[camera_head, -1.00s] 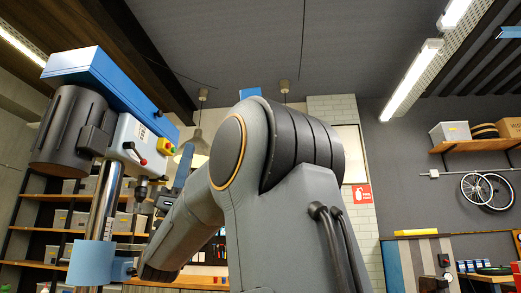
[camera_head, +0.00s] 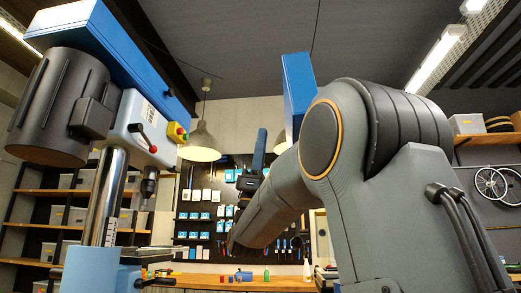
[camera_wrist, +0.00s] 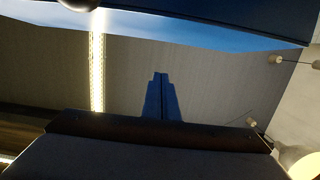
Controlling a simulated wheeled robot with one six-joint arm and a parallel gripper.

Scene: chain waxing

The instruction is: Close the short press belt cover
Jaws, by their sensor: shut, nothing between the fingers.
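A blue upright panel (camera_head: 298,90), which looks like a raised press belt cover, stands behind my arm; my arm hides its lower part and its press. My gripper (camera_head: 262,132) points up, a little left of the panel in the picture, with a visible gap between them. In the wrist view my gripper (camera_wrist: 160,75) is shut and empty, its blue fingers against the grey ceiling. A blue surface (camera_wrist: 230,35) crosses the top of the wrist view; I cannot tell which cover it is.
A drill press with a dark motor (camera_head: 58,105) and a level blue top cover (camera_head: 110,45) stands close at left. A hanging lamp (camera_head: 200,145), tool board (camera_head: 205,205) and wooden bench (camera_head: 225,283) lie behind. Shelves (camera_head: 45,227) stand at far left.

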